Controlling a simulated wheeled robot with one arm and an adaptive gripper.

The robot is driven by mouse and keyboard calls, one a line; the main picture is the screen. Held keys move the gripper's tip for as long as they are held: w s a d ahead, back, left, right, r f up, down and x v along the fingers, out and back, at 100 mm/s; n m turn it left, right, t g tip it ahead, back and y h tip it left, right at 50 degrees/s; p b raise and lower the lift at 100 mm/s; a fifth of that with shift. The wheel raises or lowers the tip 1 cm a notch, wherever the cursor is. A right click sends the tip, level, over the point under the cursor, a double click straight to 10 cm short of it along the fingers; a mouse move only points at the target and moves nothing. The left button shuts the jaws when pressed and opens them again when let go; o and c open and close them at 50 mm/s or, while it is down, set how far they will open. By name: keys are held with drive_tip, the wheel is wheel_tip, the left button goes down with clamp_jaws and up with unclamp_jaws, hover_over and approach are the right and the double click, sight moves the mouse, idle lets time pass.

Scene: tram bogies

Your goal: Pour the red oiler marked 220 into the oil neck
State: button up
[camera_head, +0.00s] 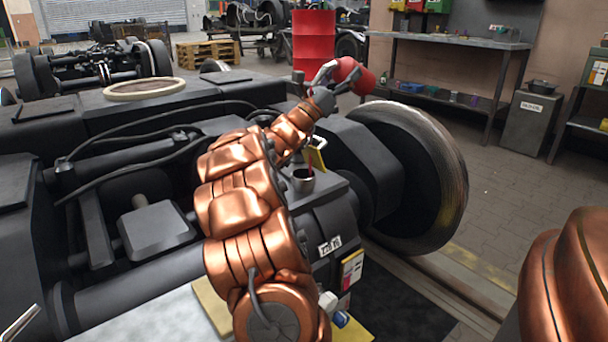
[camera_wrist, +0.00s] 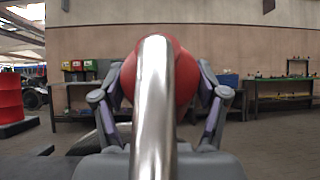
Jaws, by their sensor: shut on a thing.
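In the wrist view the round red body (camera_wrist: 186,82) sits between both fingers, and a shiny metal spout (camera_wrist: 153,115) runs toward the camera. The oiler seems tilted; its marking cannot be read. The oil neck (camera_head: 303,181) is a grey open cup on the dark gearbox housing, below my gripper. A thin reddish streak (camera_head: 310,171) shows at its mouth; I cannot tell whether it is oil. A yellow flap (camera_head: 316,158) stands beside it.
The large steel wheel (camera_head: 425,170) stands right of the housing. A label plate (camera_head: 329,246) is on the housing front. A red drum (camera_head: 313,50) and a workbench (camera_head: 450,42) stand behind. Open floor (camera_head: 500,185) lies at right.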

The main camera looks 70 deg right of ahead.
drive_tip(key=shift+a+r+h, duration=0.1)
drive_tip(key=shift+r+h, duration=0.3)
drive_tip(key=shift+r, duration=0.05)
idle(1.9)
